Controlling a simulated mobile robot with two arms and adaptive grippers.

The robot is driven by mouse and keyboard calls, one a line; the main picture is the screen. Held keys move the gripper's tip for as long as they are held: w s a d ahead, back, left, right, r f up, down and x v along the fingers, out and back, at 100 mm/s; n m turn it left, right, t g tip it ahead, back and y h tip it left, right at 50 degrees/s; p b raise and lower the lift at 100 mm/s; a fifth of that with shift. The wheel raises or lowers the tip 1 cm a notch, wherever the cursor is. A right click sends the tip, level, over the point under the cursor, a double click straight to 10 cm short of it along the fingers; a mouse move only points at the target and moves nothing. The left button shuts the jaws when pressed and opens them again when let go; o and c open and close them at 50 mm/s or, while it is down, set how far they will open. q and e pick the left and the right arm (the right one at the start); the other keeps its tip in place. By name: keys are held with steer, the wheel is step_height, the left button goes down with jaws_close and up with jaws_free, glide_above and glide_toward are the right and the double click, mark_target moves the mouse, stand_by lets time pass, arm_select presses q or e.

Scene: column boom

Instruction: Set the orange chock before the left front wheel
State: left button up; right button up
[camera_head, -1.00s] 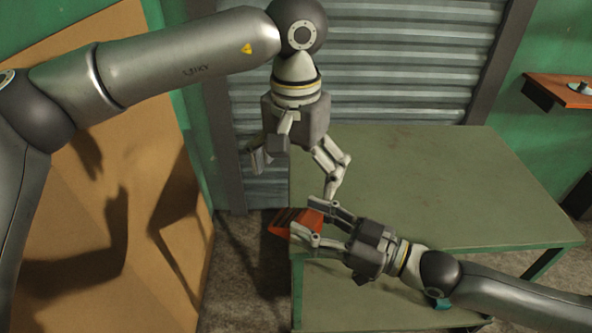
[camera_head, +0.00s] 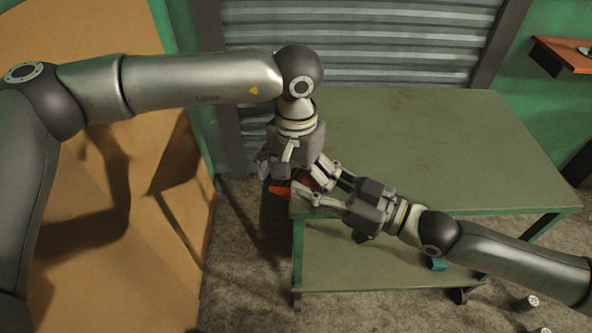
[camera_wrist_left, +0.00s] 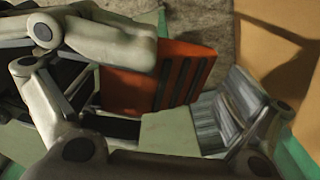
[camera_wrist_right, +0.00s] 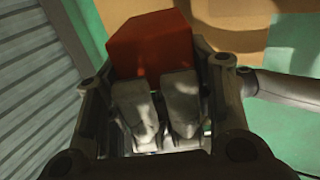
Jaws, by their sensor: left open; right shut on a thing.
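The orange chock (camera_head: 279,190) is held off the front left corner of the green table, partly hidden by both grippers. My right gripper (camera_head: 314,190) is shut on it from the right. The chock also shows beyond the fingers in the right wrist view (camera_wrist_right: 150,42). My left gripper (camera_head: 296,180) is open, pointing down right at the chock. In the left wrist view, the chock's ribbed orange face (camera_wrist_left: 185,72) lies close to a left finger pad (camera_wrist_left: 228,108); I cannot tell whether they touch.
The green table (camera_head: 430,140) has a clear top and a lower shelf (camera_head: 380,265) with a small teal thing (camera_head: 437,264). A tan panel (camera_head: 150,230) stands at left, a ribbed shutter (camera_head: 370,40) behind. A small orange shelf (camera_head: 568,62) is at the right.

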arm_select(q)
steer(key=c, duration=0.9)
steer(key=shift+c, duration=0.9)
arm_select(e)
steer(key=o, duration=1.2)
